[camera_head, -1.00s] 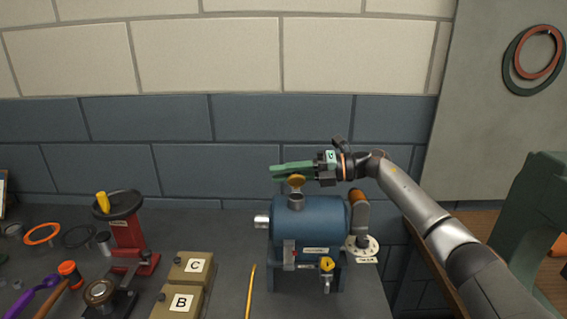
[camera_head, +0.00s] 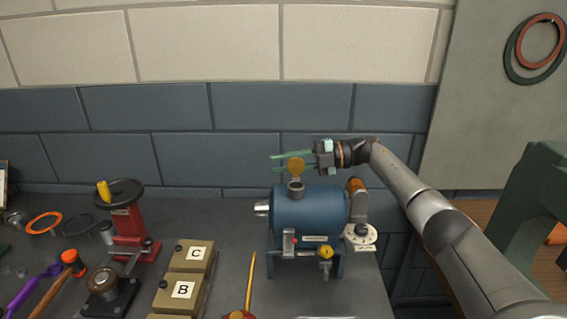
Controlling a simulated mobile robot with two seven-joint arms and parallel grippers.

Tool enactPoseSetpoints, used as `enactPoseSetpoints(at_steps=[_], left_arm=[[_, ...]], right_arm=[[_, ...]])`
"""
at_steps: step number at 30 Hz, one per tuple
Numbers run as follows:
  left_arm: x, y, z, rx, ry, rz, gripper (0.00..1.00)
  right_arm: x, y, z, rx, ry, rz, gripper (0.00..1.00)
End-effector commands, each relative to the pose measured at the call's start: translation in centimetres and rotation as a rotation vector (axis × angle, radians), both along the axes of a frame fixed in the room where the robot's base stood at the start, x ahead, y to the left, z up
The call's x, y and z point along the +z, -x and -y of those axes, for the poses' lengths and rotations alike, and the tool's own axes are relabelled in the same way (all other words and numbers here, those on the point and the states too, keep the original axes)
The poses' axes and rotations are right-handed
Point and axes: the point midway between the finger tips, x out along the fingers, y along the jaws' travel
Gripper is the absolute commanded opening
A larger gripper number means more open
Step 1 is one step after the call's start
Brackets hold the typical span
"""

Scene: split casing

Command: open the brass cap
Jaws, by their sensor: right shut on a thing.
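The brass cap (camera_head: 296,167) stands up on edge above the short neck (camera_head: 296,187) on top of the blue casing (camera_head: 308,218). Its round face shows, and the mouth of the neck is uncovered. My right gripper (camera_head: 279,164) comes in from the right with its green fingers on either side of the cap, shut on it. The exact contact is partly hidden by the cap. My left gripper is not in view.
Boxes C (camera_head: 193,256) and B (camera_head: 181,291), and a red stand with a black handwheel (camera_head: 119,193), are left.

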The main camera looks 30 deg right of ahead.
Motion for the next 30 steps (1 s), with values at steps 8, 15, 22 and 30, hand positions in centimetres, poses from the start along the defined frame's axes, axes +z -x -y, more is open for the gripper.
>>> enactPoseSetpoints(at_steps=[8,15,22,30], left_arm=[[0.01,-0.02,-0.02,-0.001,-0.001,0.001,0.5],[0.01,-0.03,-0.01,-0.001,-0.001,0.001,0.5],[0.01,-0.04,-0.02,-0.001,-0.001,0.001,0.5],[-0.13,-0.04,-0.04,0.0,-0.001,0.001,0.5]], right_arm=[[-0.04,-0.02,0.01,0.0,-0.005,-0.008,0.0],[-0.04,-0.02,0.0,0.0,-0.004,-0.007,0.32],[-0.04,-0.02,-0.01,0.0,-0.004,-0.007,0.54],[-0.05,0.11,0.27,-0.001,-0.004,-0.007,0.54]])
